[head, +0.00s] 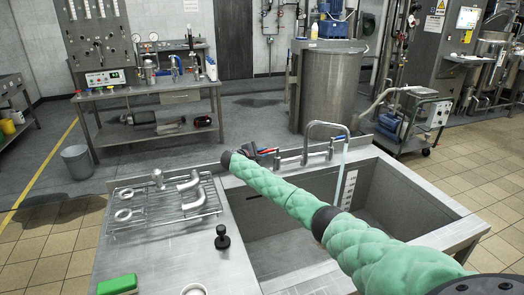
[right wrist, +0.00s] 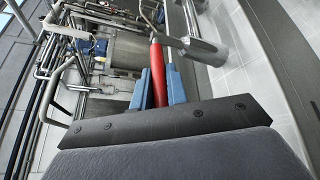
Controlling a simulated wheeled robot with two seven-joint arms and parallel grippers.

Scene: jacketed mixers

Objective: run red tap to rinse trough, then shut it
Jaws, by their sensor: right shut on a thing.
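The steel trough (head: 290,252) is sunk in the bench in front of me. A mixer with a curved spout (head: 328,124) stands at its back edge. A pale stream of water (head: 344,170) falls from the spout into the trough. My right gripper (head: 268,151) reaches the left end of the mixer and is shut on the red tap handle (head: 276,150). In the right wrist view the red handle (right wrist: 157,75) sits between the blue fingers (right wrist: 157,88). My arm hides part of the trough. My left gripper is not in view.
A wire rack (head: 160,205) with metal pipe parts lies on the drainer left of the trough. A black stopper (head: 221,238), a green sponge (head: 117,285) and a white cup (head: 193,290) stand nearer me. A large steel vessel (head: 328,88) stands behind the bench.

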